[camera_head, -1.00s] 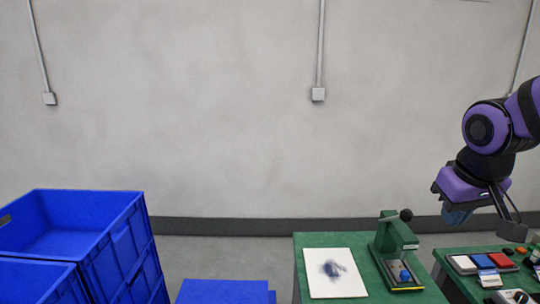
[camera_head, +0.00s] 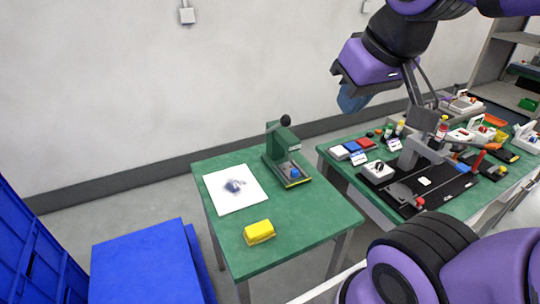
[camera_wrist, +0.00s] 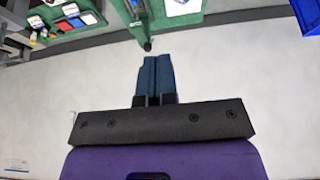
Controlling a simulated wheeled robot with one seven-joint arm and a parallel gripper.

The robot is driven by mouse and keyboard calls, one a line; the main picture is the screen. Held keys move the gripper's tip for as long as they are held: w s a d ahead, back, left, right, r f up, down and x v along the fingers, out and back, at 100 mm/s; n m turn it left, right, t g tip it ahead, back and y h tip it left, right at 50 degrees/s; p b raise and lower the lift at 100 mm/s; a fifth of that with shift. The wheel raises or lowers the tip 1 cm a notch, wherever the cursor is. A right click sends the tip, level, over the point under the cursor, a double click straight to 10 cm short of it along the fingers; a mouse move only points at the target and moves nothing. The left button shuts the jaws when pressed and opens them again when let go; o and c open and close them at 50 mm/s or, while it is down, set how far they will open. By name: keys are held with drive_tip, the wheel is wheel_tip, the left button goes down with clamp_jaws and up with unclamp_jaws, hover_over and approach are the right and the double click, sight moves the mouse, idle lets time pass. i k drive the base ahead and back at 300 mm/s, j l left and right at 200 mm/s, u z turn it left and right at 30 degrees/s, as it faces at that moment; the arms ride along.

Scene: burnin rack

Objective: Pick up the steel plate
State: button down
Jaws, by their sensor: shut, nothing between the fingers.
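I cannot pick out a steel plate with certainty in either view. A small grey flat shape (camera_head: 400,192) lies on the black mat of the right-hand bench, but it is too small to name. My gripper (camera_head: 350,103) hangs in the air above and behind the gap between the two green tables. Its blue fingers are together and empty, and they touch nothing. In the wrist view the shut fingers (camera_wrist: 157,68) point toward the upside-down benches, with the wall behind them.
The near green table (camera_head: 300,235) holds a white sheet with a dark smudge (camera_head: 218,203), a yellow block (camera_head: 258,232) and a green press (camera_head: 276,146). The right bench (camera_head: 335,158) is crowded with small parts. Blue crates (camera_head: 150,265) stand at the left.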

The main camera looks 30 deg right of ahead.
sight(290, 168)
drive_tip(key=l+u, duration=0.3)
drive_tip(key=k+l+u, duration=0.25)
drive_tip(key=l+u, duration=0.3)
